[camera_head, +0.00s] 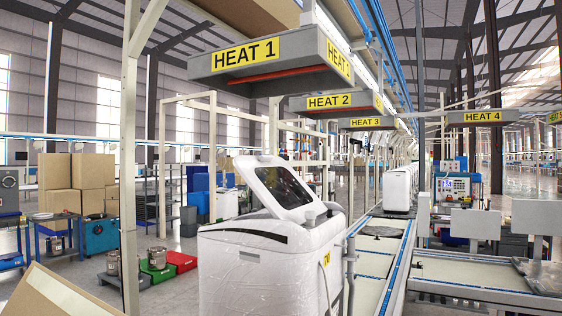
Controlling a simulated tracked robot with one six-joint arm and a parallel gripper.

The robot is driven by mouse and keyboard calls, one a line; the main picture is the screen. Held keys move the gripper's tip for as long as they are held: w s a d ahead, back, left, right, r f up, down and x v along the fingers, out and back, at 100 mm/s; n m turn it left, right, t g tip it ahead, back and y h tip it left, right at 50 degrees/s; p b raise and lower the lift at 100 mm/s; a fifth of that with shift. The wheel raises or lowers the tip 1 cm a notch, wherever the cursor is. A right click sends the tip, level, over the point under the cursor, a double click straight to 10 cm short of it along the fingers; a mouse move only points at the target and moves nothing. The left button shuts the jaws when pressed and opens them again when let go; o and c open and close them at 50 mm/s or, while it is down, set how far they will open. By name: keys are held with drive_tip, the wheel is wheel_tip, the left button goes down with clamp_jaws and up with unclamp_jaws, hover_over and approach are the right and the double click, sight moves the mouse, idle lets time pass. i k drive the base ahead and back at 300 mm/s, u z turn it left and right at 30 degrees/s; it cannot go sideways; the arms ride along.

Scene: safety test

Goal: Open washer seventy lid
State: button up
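The washer's top opening is not clearly seen from this angle. A small yellow mark on its right side is too small to read for sure. Another white washer (397,190) stands farther back on the line. My gripper is not in view.
The HEAT 1 hood (265,60) hangs above the washer. A pale post (130,160) rises at left, with a cardboard edge (60,295) in the lower left corner. A conveyor (375,250) runs back at right. Boxes (75,185) and red and green bins (165,265) stand left.

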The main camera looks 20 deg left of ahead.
sight(283, 193)
drive_tip(key=i, duration=3.65)
drive_tip(key=z, duration=1.5)
